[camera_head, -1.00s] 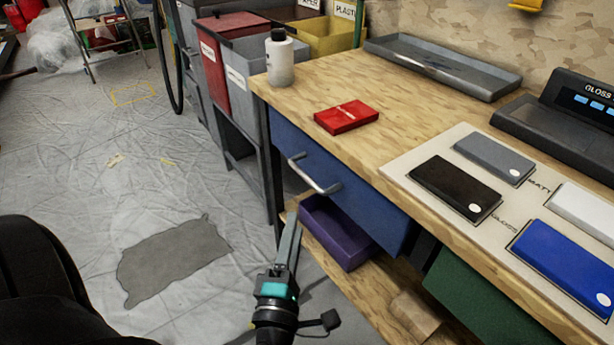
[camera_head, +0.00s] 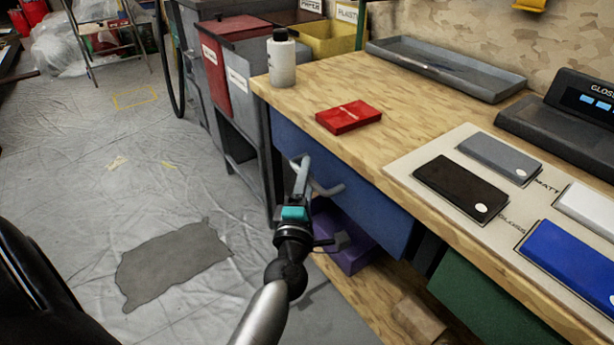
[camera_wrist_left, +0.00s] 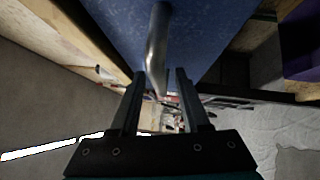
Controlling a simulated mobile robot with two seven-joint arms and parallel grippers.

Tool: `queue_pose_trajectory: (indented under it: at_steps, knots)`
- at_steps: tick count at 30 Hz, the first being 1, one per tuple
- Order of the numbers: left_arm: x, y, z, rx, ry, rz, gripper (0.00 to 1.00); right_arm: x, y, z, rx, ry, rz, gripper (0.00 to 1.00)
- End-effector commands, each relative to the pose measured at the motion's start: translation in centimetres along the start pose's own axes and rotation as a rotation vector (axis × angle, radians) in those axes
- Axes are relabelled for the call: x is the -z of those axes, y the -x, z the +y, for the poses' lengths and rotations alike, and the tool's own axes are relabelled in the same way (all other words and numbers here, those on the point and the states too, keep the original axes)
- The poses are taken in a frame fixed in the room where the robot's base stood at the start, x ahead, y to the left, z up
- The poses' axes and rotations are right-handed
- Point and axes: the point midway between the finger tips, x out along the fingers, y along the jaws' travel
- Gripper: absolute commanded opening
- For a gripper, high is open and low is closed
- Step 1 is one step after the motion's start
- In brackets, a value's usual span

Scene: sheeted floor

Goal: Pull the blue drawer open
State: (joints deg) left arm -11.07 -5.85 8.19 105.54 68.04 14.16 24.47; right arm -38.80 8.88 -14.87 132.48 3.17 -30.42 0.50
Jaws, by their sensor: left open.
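The blue drawer (camera_head: 362,203) sits under the wooden bench top, its front flush with the bench frame as far as I can see. A silver bar handle (camera_head: 328,190) stands out from its front. My left gripper (camera_head: 303,165) is at the handle's left part and hides some of it. In the left wrist view the blue drawer front (camera_wrist_left: 205,35) fills the top, and the handle (camera_wrist_left: 157,50) runs down to between the two open fingers (camera_wrist_left: 160,80) of my left gripper. I cannot tell whether the fingers touch the bar. My right gripper is not in view.
A purple bin (camera_head: 350,250) sits on the shelf below the drawer, and a green drawer (camera_head: 480,300) is to the right. The bench top (camera_head: 300,95) holds a white bottle (camera_head: 281,58), a red box (camera_head: 348,117) and sample panels. Sheeted floor lies free to the left.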

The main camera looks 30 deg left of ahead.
Motion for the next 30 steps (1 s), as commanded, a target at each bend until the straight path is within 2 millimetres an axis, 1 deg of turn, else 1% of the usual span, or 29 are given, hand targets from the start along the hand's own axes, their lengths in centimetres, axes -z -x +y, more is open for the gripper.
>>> queue_pose_trajectory:
  at_steps: [7,19,20,30]
  knots:
    - [0.01,-0.05,0.00,0.000,0.000,0.001,0.46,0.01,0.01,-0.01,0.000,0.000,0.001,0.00]
    - [0.02,-0.03,0.00,0.000,0.000,0.000,0.01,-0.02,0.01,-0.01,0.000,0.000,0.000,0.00]
    - [0.02,-0.03,0.00,0.000,0.000,0.000,0.00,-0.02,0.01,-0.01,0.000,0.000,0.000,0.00]
    - [0.02,-0.02,-0.01,0.000,-0.001,0.000,0.00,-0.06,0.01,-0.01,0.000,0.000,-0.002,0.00]
